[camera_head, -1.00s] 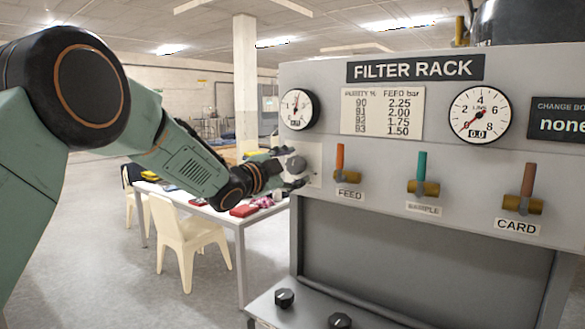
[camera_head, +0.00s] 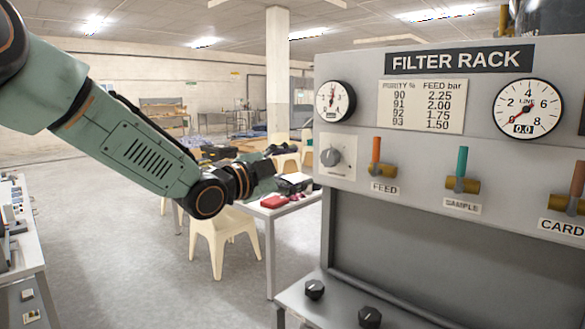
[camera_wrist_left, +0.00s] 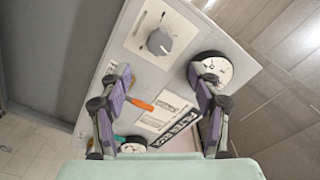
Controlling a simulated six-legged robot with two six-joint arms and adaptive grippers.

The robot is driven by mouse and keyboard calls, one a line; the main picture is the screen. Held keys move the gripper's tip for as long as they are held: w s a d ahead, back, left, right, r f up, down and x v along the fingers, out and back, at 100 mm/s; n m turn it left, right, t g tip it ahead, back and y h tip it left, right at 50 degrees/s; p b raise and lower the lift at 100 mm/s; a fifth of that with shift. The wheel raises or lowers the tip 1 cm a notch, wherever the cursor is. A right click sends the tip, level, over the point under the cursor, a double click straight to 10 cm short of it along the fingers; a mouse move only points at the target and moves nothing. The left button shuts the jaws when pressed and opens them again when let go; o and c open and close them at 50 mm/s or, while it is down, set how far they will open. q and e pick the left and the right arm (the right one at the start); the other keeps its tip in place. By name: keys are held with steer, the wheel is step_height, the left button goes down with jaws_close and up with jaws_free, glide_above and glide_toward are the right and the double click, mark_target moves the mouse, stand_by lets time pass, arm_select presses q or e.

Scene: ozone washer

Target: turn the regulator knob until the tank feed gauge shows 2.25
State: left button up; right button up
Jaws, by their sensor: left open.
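The regulator knob (camera_head: 331,157) is a grey round knob on a pale plate at the left of the rack front. It also shows in the left wrist view (camera_wrist_left: 159,43), ahead of the fingers. The tank feed gauge (camera_head: 335,101) hangs above it, its needle pointing near the top; its small readout is too blurred to read. The gauge also shows in the left wrist view (camera_wrist_left: 210,69). My left gripper (camera_head: 300,184) is open and empty, left of the knob and apart from it. In the left wrist view its fingers (camera_wrist_left: 161,88) are spread wide. My right gripper is not in view.
The filter rack (camera_head: 420,190) carries an orange feed lever (camera_head: 376,150), a teal sample lever (camera_head: 462,162) and a line gauge (camera_head: 527,108) reading 0.0. Two black knobs sit on its lower ledge (camera_head: 340,300). A table (camera_head: 285,208) and chairs stand behind my left arm.

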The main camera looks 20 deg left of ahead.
mark_target(327, 157)
arm_select(q)
steer(key=shift+s+a+f, duration=0.1)
steer(key=shift+s, duration=0.05)
steer(key=shift+w+d+r+n+b, duration=0.1)
steer(key=shift+w+d+n+b, duration=0.5)
steer(key=shift+w+n, duration=1.15)
steer(key=shift+w+d+r+n+b, duration=0.1)
steer(key=shift+w+d+n+b, duration=0.55)
steer(key=shift+w+n, duration=1.15)
steer(key=shift+w+d+n+b, duration=0.4)
steer(key=shift+w+d+n, duration=0.35)
steer(key=shift+w+n, duration=1)
